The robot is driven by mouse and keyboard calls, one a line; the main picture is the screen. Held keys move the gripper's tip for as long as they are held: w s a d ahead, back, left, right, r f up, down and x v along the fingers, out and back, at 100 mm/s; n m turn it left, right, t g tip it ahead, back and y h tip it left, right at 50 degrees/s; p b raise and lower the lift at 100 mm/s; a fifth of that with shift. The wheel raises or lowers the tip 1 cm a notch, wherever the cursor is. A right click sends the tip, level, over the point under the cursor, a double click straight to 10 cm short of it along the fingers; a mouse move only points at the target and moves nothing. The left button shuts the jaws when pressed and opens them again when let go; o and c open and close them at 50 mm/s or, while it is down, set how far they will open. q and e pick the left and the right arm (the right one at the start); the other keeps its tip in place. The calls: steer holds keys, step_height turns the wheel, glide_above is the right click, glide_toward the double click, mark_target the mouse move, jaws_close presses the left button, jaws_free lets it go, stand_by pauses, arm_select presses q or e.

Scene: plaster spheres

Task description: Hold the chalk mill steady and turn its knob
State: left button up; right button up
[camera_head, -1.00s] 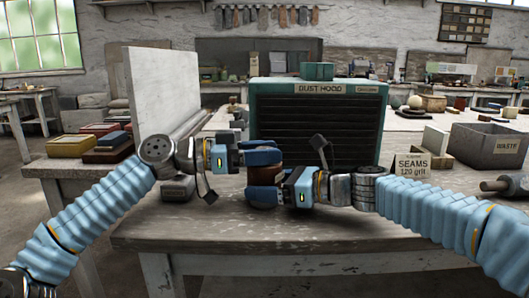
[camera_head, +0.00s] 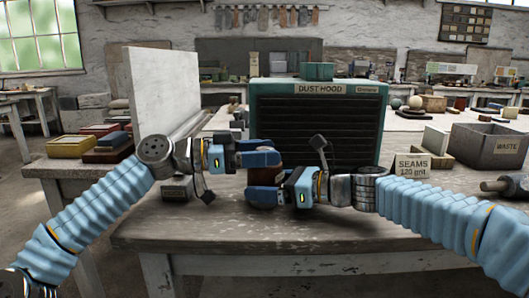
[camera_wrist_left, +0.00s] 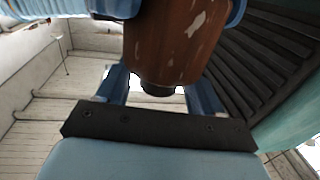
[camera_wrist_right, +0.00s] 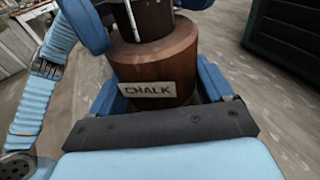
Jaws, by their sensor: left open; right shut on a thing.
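The chalk mill (camera_head: 265,176) is a brown wooden cylinder with a darker upper part, upright above the front of the table. In the right wrist view its lower body (camera_wrist_right: 160,60) carries a CHALK label. My right gripper (camera_head: 264,197) is shut on this lower body. My left gripper (camera_head: 262,157) is open at the mill's upper end, its fingers on either side. In the left wrist view the worn brown surface (camera_wrist_left: 175,45) ends in a short dark part (camera_wrist_left: 160,90) between the fingers. The fingers hide much of the mill in the head view.
A teal dust hood (camera_head: 318,88) stands close behind the mill. A white upright panel (camera_head: 163,88) stands behind my left arm. A SEAMS card (camera_head: 412,167) and a grey WASTE bin (camera_head: 490,146) are at the right. The front of the table (camera_head: 300,238) is bare.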

arm_select(q)
steer(key=s+a, duration=0.1)
steer(key=a, duration=1)
steer(key=shift+s+a, duration=0.25)
steer(key=shift+s, duration=0.05)
steer(key=s+d+r+n+t, duration=0.2)
steer(key=d+r+n+t, duration=0.1)
steer(key=d+n+t, duration=0.5)
steer(key=s+a+f+t+y, duration=0.2)
steer(key=s+a+f+y, duration=0.1)
steer(key=s+a+y, duration=0.15)
steer(key=shift+m, duration=0.5)
steer(key=x, duration=1.2)
steer(key=shift+c, duration=0.2)
